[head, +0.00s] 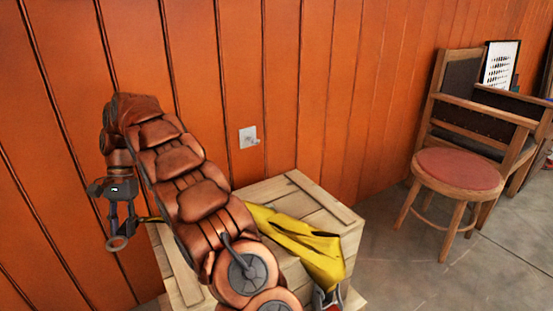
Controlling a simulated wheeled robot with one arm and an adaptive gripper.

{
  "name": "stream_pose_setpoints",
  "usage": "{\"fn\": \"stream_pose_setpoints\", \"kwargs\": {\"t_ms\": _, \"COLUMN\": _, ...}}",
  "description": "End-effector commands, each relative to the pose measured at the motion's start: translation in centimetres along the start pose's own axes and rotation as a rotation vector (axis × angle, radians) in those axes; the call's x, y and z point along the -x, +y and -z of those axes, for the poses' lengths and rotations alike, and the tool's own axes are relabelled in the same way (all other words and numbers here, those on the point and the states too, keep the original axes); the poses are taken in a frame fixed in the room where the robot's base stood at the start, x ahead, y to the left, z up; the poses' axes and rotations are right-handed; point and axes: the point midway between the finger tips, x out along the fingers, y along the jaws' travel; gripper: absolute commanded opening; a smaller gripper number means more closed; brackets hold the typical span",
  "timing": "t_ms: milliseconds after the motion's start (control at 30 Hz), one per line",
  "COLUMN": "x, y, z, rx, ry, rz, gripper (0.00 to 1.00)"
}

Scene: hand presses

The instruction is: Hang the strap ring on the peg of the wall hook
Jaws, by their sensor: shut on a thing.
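The wall hook (249,137) is a small pale plate with a short peg, fixed to the orange plank wall above the crate. My gripper (120,226) is at the left, in front of the wall, left of the hook and lower than it. It is shut on the grey strap ring (117,243), which hangs below the fingers. The yellow strap (300,245) runs from near the ring, behind my arm, and across the crate top. My arm hides the strap's middle.
The wooden crate (335,210) stands against the wall under the hook. A wooden stool with a red seat (460,168) and a dark-backed chair (460,80) stand at the right. The wall around the hook is clear. Bare floor lies between crate and stool.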

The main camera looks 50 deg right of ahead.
Motion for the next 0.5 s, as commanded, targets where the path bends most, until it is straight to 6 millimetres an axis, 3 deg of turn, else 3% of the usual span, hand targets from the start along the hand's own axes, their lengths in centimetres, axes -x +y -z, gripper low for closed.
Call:
{"fn": "stream_pose_setpoints", "kwargs": {"t_ms": 133, "x": 0.8, "y": 1.1, "z": 1.5, "rx": -0.057, "ry": -0.050, "rz": 0.028, "gripper": 0.00}}
{"fn": "stream_pose_setpoints", "kwargs": {"t_ms": 500, "x": 0.8, "y": 1.8, "z": 2.3, "rx": -0.095, "ry": -0.084, "rz": 0.045, "gripper": 0.00}}
